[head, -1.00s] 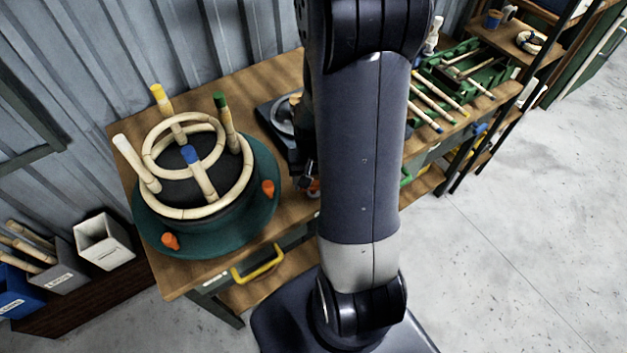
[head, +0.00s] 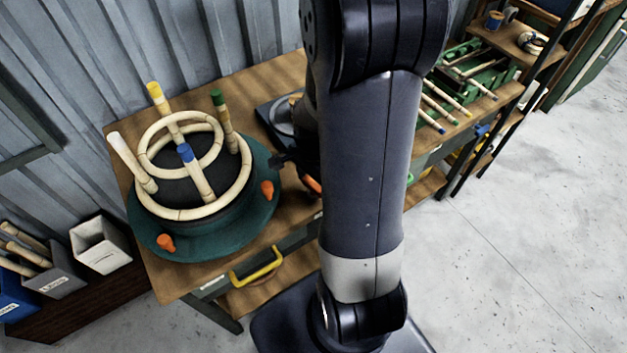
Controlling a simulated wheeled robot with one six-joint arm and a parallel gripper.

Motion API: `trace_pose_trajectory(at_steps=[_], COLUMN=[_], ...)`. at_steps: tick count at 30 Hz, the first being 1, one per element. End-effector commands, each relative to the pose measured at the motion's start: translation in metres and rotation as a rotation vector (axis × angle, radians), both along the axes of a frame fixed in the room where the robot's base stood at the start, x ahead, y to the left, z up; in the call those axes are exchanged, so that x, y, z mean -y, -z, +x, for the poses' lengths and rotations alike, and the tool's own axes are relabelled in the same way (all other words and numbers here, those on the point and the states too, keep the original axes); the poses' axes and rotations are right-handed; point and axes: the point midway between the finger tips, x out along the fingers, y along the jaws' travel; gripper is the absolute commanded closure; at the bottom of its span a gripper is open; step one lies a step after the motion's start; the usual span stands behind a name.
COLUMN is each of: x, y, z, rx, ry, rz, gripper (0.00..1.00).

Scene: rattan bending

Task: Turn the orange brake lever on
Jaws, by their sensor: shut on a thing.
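The orange brake lever (head: 313,184) shows as a short orange bar at the table's front edge, right of the turntable and partly behind my arm. My gripper (head: 283,161) is mostly hidden by my own arm. Only a small dark part of it shows, beside the turntable's right rim and just above and left of the lever. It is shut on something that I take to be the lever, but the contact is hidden. The lever's far end and pivot are hidden too.
A green round turntable (head: 142,228) carries light rattan rings, colour-tipped posts and two orange knobs (head: 267,188) (head: 166,242). A green tray (head: 480,71) with sticks stands right. Grey floor at right is clear.

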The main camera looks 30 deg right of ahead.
Motion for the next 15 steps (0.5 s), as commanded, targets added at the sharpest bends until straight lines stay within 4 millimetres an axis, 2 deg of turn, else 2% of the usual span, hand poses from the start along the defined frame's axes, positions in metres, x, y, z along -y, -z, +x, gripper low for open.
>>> trace_pose_trajectory(at_steps=[6,15], x=[0.0004,0.0004], y=[-0.0003,-0.0006], z=[0.0007,0.0007], rx=[0.002,0.002], ry=[0.117,0.189], rz=[-0.002,-0.002], gripper=[0.59,0.59])
